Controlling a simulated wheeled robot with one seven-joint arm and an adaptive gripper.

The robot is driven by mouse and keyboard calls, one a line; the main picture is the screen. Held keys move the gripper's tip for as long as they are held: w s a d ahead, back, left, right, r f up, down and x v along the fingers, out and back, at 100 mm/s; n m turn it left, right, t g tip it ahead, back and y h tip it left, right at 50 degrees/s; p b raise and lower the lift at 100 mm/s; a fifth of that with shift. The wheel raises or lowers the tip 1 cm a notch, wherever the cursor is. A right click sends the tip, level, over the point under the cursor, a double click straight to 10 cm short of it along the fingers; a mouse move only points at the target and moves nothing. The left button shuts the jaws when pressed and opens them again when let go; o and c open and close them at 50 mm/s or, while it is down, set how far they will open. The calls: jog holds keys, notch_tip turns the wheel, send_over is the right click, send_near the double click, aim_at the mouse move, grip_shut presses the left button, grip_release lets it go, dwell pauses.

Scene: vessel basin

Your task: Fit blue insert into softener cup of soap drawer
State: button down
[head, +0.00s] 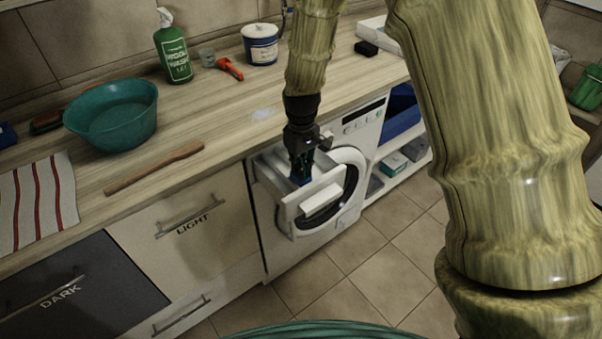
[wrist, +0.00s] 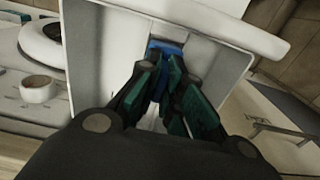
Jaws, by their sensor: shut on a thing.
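The white soap drawer (head: 318,194) is pulled out of the washing machine (head: 350,150), below the counter's front edge. It also shows in the wrist view (wrist: 215,58), with a raised divider inside. My gripper (head: 300,172) points down over the open drawer. In the wrist view its fingers (wrist: 168,92) are shut on the blue insert (wrist: 165,47), which shows between and beyond the fingertips, in or just above a drawer compartment. My fingers hide most of the insert, and I cannot tell how deep it sits. I cannot make out the softener cup clearly.
On the counter stand a teal basin (head: 112,115), a green bottle (head: 172,50), a red-handled tool (head: 230,68) and a blue-and-white tin (head: 260,44). A wooden stick (head: 153,168) lies near the front edge. Shelves with boxes (head: 397,163) stand right of the machine. The tiled floor before it is clear.

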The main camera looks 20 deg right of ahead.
jog(key=shift+f, duration=1.6)
jog(key=shift+f, duration=0.1)
jog(key=c, duration=1.6)
grip_release()
jog(key=shift+o, duration=0.2)
notch_tip(320, 180, up, 12)
jog(key=shift+r+b, duration=0.15)
jog(key=shift+b, duration=0.5)
